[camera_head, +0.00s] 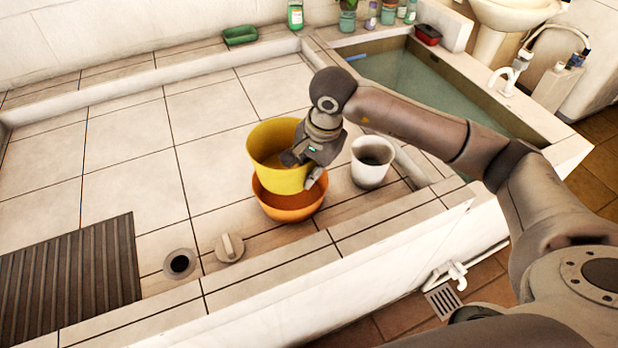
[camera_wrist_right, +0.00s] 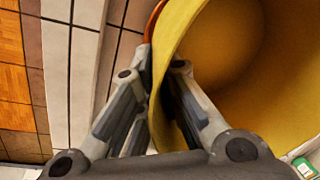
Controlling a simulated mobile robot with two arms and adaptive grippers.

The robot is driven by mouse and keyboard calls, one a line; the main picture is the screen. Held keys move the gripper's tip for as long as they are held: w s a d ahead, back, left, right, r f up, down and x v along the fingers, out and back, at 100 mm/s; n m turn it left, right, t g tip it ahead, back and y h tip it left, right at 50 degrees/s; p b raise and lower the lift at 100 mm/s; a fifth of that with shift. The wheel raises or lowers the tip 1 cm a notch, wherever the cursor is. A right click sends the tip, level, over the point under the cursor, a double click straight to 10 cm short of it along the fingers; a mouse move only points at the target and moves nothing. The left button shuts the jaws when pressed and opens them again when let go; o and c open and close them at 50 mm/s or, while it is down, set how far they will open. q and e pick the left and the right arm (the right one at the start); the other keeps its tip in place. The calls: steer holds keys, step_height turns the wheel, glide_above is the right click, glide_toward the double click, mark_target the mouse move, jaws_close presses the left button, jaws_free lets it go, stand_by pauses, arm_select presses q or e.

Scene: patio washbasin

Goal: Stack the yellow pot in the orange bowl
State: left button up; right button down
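The yellow pot (camera_head: 277,167) is held by its right wall, upright or nearly so, over the orange bowl (camera_head: 290,203). Its lower part overlaps the bowl's opening in the head view; I cannot tell whether it touches the bowl. My right gripper (camera_head: 303,170) is shut on the pot's wall, one finger inside and one outside. In the right wrist view the yellow pot (camera_wrist_right: 225,60) fills the right side, with its wall between the fingers (camera_wrist_right: 165,100). A strip of the orange bowl (camera_wrist_right: 151,20) shows behind it. My left gripper is not in view.
A white pot (camera_head: 371,165) stands just right of the bowl. A drain hole (camera_head: 179,263), a round plug with a handle (camera_head: 230,247) and a dark ribbed mat (camera_head: 70,275) lie to the left. A water-filled basin (camera_head: 425,85) is behind right. The tiles further left are clear.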

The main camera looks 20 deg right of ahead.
steer(key=w+f, duration=0.1)
steer(key=w+d+f, duration=0.1)
steer(key=f, duration=0.1)
steer(key=w+f, duration=0.1)
steer(key=shift+w+d+f+p, duration=0.1)
steer(key=shift+d+f+p, duration=0.2)
steer(key=shift+p, duration=0.1)
steer(key=shift+w+d+f, duration=0.1)
steer(key=shift+w+f, duration=0.15)
steer(key=shift+f, duration=0.2)
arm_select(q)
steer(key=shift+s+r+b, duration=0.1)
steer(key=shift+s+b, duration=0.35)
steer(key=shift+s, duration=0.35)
arm_select(e)
steer(key=shift+f, duration=2.1)
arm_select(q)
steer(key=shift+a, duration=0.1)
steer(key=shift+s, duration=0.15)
arm_select(e)
steer(key=c, duration=1.6)
jaws_free()
steer(key=shift+c, duration=0.2)
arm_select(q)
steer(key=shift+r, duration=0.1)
arm_select(e)
steer(key=shift+r, duration=0.15)
